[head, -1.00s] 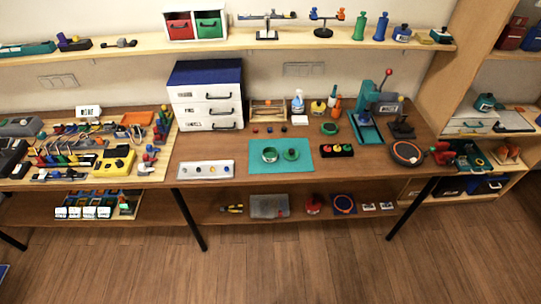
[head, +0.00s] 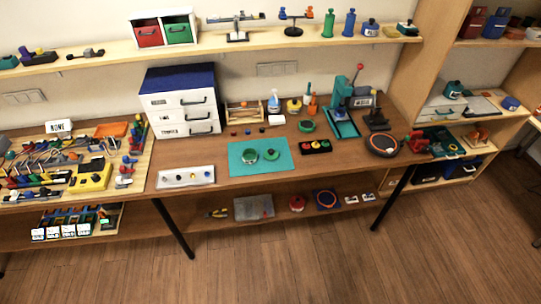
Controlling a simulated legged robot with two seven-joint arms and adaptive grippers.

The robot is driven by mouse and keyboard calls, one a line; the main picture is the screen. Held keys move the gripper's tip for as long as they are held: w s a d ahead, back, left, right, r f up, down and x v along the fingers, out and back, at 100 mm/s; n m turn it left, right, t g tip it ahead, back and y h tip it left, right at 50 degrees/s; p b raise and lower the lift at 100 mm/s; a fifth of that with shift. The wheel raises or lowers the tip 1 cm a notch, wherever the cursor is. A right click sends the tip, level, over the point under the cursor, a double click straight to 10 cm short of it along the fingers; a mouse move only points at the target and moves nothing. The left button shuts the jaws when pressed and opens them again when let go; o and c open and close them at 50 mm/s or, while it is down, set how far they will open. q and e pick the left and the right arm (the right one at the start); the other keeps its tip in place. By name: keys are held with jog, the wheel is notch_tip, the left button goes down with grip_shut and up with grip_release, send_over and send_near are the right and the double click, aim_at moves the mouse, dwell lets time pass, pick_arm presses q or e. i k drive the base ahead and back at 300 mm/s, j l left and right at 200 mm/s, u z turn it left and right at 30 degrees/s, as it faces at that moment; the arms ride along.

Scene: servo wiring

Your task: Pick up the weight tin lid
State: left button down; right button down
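A round green tin with a pale inside (head: 249,156) sits on the teal mat (head: 282,167) on the bench. Just right of it on the mat lies a round green piece with a small knob (head: 270,155), which looks like a lid. It appears separate from the tin. Another green round object (head: 307,126) stands behind the mat; I cannot tell whether it is a tin or a lid. No label names any of them as the weight tin. Neither of my grippers shows in this view.
A white tray with small knobs (head: 186,176) lies left of the mat. A black block with coloured buttons (head: 315,146) and a round black-and-orange pad (head: 383,145) are to the right. White drawers (head: 181,115) and a green press (head: 340,109) stand behind. Open floor (head: 290,260) lies in front.

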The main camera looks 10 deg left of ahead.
aim_at(269, 154)
jog(key=i+l+u, duration=0.15)
jog(key=i+l, duration=0.2)
jog(key=i+l+u, duration=0.1)
jog(key=i+l, duration=0.2)
jog(key=l, duration=0.2)
jog(key=i+l+u, duration=0.15)
jog(key=i+l, duration=0.15)
jog(key=l, duration=0.15)
